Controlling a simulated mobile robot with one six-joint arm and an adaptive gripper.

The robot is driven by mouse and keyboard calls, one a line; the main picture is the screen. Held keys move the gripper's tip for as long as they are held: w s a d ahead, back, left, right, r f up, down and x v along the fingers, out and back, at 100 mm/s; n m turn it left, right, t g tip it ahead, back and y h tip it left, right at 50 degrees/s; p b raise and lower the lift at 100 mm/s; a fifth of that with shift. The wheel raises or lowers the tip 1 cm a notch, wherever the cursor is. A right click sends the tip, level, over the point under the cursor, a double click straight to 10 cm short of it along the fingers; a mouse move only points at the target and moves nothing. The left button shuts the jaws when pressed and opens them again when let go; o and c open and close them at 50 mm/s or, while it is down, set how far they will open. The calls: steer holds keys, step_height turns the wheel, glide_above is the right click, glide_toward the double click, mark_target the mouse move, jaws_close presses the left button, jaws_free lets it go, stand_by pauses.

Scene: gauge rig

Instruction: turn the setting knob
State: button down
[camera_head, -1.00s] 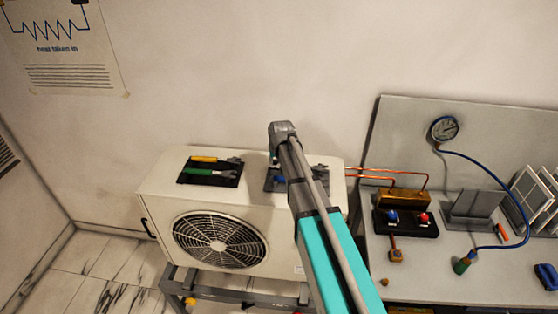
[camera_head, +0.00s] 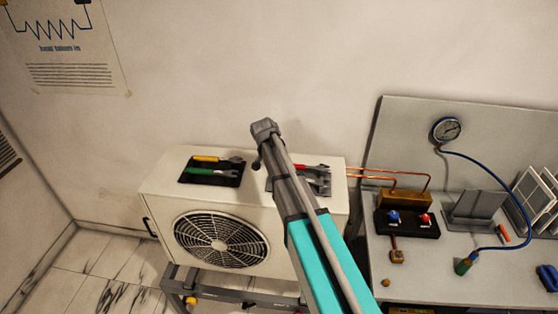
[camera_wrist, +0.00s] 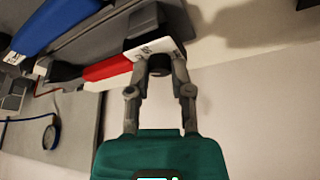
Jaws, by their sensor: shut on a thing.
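In the wrist view my gripper (camera_wrist: 161,62) is closed at its tips around a small dark round piece (camera_wrist: 158,66), which looks like the setting knob. A red handle (camera_wrist: 107,69) lies beside the tips, and a white printed label (camera_wrist: 157,46) lies just past them. The fingers hide part of the knob, and I cannot see its marks or angle. In the head view my arm stands in front of the right tool holder on the white unit. A red-handled tool (camera_head: 307,167) shows there.
The white fan unit (camera_head: 164,210) carries a left tray with yellow- and green-handled tools (camera_head: 212,170). Copper pipes (camera_head: 400,173) run right to a bench (camera_head: 445,285) with a valve block (camera_head: 408,220) and a gauge (camera_head: 446,130). A blue tool (camera_wrist: 50,25) is near the gripper.

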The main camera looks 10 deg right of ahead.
steer(key=shift+m, duration=0.5)
steer(key=c, duration=0.5)
jaws_free()
steer(key=shift+w+r, duration=0.1)
